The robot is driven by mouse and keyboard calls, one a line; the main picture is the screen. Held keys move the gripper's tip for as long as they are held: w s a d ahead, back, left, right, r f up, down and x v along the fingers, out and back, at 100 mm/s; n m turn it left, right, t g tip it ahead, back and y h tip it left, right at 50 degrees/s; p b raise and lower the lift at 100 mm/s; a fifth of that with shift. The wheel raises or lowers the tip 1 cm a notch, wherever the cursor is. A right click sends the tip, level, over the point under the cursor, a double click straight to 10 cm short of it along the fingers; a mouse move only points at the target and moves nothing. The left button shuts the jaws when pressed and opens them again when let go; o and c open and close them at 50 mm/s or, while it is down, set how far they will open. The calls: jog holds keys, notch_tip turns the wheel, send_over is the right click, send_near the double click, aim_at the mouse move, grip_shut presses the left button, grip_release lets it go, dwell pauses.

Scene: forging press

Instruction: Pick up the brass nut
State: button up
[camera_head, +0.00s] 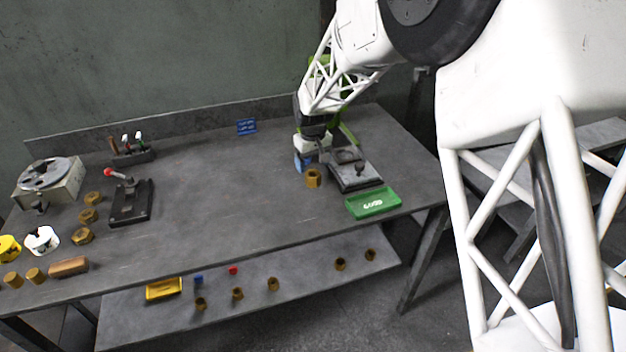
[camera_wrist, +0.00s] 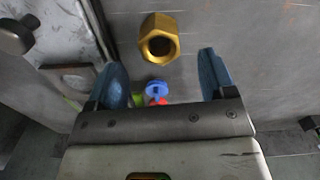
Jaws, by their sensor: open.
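A brass nut (camera_head: 313,178) stands on the grey workbench, right of centre, close to a dark vise-like fixture. In the wrist view the nut (camera_wrist: 158,38) shows a hexagonal outside and a round hole. My gripper (camera_head: 303,161) is just behind and left of the nut in the head view, low over the bench. In the wrist view my gripper (camera_wrist: 160,62) has its two blue fingers spread wide and nothing held between them. The nut lies ahead of the fingertips, roughly centred between them, with no visible contact.
The dark fixture (camera_head: 355,176) and a green tray (camera_head: 373,204) are close on the right. Several other brass nuts (camera_head: 82,236) stand at the bench's left, near a small clamp press (camera_head: 130,203). The bench middle is clear. More brass pieces (camera_head: 273,284) lie on the lower shelf.

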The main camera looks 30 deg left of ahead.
aim_at(313, 175)
jog(key=shift+f, duration=0.25)
jog(key=shift+f, duration=2.55)
jog(key=c, duration=1.3)
jog(key=shift+r, duration=0.2)
